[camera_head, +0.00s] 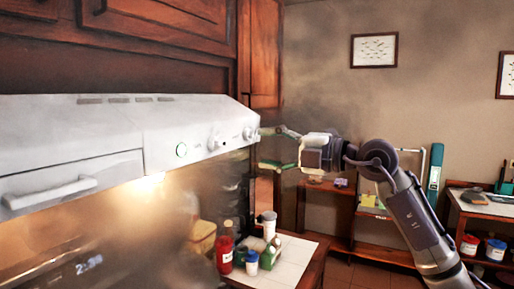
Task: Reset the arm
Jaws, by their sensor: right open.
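My right arm comes in from the lower right, and its gripper (281,137) is raised and points left. The gripper is open, and I see nothing held in it. Its front end is close to the right end of the white range hood (200,130), near the control knobs (249,132). I cannot tell whether it touches the hood. My left gripper is not in view.
Below the hood, a white-topped counter (298,259) holds a red bottle (225,252), a green bottle (267,258) and small jars. Shelves (385,252) stand along the back wall. A side table (485,207) is at the right. Dark wood cabinets (165,22) hang above the hood.

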